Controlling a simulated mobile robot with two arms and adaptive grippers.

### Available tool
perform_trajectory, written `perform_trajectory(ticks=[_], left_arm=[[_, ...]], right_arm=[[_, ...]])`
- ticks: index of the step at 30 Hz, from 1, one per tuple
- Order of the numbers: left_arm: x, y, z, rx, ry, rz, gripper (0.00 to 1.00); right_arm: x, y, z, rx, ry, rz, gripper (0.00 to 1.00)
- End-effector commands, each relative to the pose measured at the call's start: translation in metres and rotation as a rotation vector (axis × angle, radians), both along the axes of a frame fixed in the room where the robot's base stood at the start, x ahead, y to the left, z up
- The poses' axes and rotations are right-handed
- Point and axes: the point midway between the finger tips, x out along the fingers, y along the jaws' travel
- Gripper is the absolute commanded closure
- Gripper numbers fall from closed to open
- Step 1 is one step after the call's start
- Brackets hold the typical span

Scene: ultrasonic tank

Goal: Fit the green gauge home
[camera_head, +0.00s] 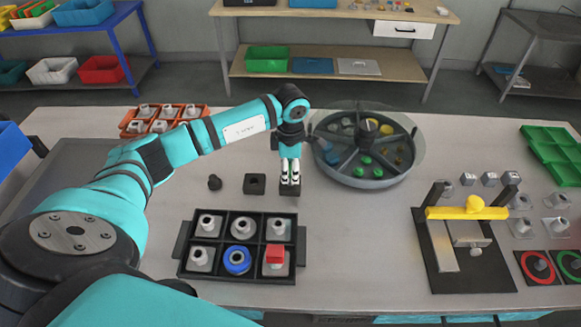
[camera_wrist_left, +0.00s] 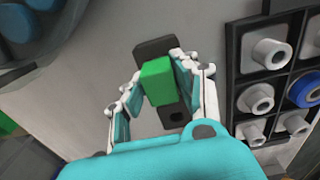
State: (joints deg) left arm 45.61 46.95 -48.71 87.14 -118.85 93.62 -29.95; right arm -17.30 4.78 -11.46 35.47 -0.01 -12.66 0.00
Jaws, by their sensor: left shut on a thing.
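My left gripper (camera_head: 290,178) is shut on a green block, the green gauge (camera_wrist_left: 158,81), as the left wrist view shows. In the head view the fingers point straight down over a black block (camera_head: 289,188) and hide the gauge. This block also shows behind the gauge in the left wrist view (camera_wrist_left: 153,46). I cannot tell whether the gauge touches it or is seated in it. A second black block with a hole (camera_head: 255,184) stands to its left, also seen below the gauge in the left wrist view (camera_wrist_left: 174,116). My right gripper is not in view.
A black tray (camera_head: 231,279) in front holds grey fittings, one with a blue ring and one with a red block. A small black knob (camera_head: 214,183) stands at left. A round divided tank (camera_head: 366,183) is close on the right. A yellow-barred fixture (camera_head: 466,213) stands further right.

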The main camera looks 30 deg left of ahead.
Motion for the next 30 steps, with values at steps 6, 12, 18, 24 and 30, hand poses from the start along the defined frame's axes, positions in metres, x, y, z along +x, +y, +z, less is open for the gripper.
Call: perform_trajectory(ticks=[6,12,18,24,30], left_arm=[[0.0001,-0.0002,-0.0006,0.0,0.0,-0.001,1.0],[0.0001,-0.0003,-0.0009,0.0,0.0,-0.001,1.0],[-0.0003,-0.0008,-0.0013,0.0,0.0,-0.002,1.0],[-0.0004,-0.0008,-0.0006,-0.001,0.001,-0.002,1.0],[-0.0002,-0.0007,-0.0006,0.0,0.0,-0.001,1.0]], right_arm=[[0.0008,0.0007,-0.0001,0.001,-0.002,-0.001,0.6],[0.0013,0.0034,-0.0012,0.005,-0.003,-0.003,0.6],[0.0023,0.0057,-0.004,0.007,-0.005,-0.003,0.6],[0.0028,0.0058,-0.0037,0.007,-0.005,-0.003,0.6],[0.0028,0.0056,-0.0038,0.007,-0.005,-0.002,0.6]])
